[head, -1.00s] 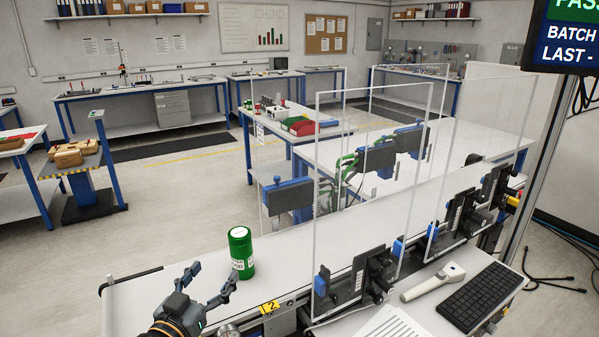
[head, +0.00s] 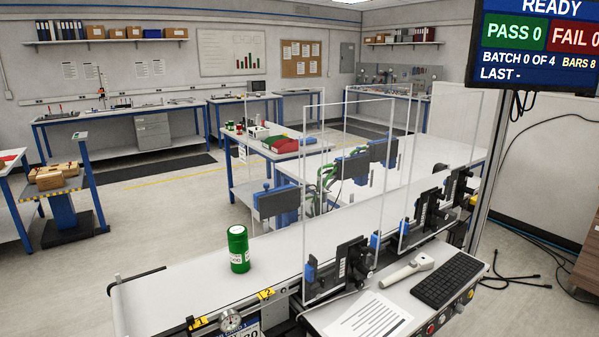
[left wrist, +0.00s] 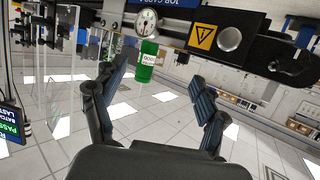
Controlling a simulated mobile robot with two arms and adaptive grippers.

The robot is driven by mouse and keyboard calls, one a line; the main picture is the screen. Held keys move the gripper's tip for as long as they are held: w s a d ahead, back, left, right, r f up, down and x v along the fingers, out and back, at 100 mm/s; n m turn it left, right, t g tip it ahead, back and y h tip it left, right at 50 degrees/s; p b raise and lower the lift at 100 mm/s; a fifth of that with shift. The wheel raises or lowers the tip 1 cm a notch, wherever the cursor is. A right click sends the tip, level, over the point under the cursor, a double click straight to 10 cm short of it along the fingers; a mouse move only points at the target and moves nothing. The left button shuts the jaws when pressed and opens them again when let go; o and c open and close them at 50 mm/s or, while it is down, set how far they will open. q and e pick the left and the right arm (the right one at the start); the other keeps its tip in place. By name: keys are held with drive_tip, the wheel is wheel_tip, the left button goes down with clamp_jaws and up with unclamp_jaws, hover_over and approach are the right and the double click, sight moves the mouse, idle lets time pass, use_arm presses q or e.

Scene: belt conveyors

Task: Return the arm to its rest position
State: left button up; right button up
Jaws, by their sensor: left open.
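My left gripper (left wrist: 159,72) shows in the left wrist view with its two dark fingers spread apart and nothing between them. It is out of the head view. A green canister with a white label (head: 238,250) stands upright on the white conveyor belt (head: 180,288). The canister also shows in the left wrist view (left wrist: 148,60), beyond the fingers and clear of them. That view is turned over, with the conveyor along its top. My right gripper is in neither view.
Clear upright panels (head: 350,170) and black sensor brackets (head: 352,262) line the conveyor to the right of the canister. A dial gauge (head: 231,320) sits at the conveyor's near edge. A handheld scanner (head: 408,270) and keyboard (head: 449,280) lie at the right. A status screen (head: 530,45) hangs upper right.

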use_arm(q)
drive_tip(key=s+d+f+g+y, duration=0.1)
drive_tip(key=s+f+g, duration=0.6)
drive_tip(key=s, duration=0.6)
drive_tip(key=s+f+g+y, duration=0.1)
drive_tip(key=s+f+g, duration=0.3)
drive_tip(key=s+f, duration=0.65)
drive_tip(key=s+f+g, duration=0.1)
drive_tip(key=s+f, duration=0.1)
drive_tip(key=f, duration=0.9)
drive_tip(key=s+f, duration=0.2)
drive_tip(key=f, duration=0.9)
drive_tip(key=s+a+f+g+b, duration=0.1)
drive_tip(key=s+a+f, duration=0.1)
drive_tip(key=s+f, duration=1.5)
drive_tip(key=shift+a+f+m, duration=0.35)
drive_tip(key=shift+f+m, duration=0.05)
drive_tip(key=shift+f, duration=0.1)
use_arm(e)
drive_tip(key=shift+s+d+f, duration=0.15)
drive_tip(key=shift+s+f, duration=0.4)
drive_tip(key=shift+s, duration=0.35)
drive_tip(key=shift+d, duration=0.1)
